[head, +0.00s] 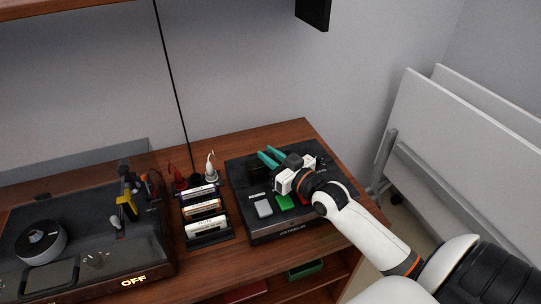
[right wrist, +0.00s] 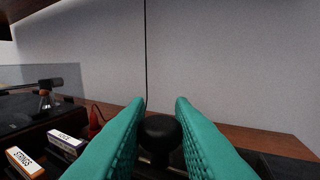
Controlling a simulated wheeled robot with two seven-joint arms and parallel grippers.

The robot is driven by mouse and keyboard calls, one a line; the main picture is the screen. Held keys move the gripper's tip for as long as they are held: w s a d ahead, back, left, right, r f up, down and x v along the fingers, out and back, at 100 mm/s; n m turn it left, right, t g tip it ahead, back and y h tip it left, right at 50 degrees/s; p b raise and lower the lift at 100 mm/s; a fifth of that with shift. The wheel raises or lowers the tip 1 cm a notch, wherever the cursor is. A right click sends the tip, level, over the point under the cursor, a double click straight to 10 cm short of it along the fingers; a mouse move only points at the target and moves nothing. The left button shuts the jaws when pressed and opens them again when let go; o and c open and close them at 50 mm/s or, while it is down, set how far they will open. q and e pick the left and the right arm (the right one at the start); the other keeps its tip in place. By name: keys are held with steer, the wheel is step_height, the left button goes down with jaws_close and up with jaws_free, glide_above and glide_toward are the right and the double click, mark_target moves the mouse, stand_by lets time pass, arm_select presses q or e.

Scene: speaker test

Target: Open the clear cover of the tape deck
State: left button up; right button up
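The tape deck (head: 246,225) is a black box with grey, green and red buttons near its front, on the right of the wooden top in the head view. My right gripper (head: 268,157) reaches over it from the right, its teal fingers above its back part. In the right wrist view the fingers (right wrist: 160,103) are spread apart. A dark rounded knob-like shape (right wrist: 160,132) shows between them; I cannot tell whether they touch it. The clear cover cannot be made out; my gripper and wrist hide part of the deck. My left gripper is out of view.
A rack of labelled cassettes (head: 206,207) stands close left of the deck. A red plug (head: 179,178) and a white plug (head: 211,164) are behind the rack. Pale panels (head: 455,140) lean at right.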

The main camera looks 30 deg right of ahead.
jaws_close()
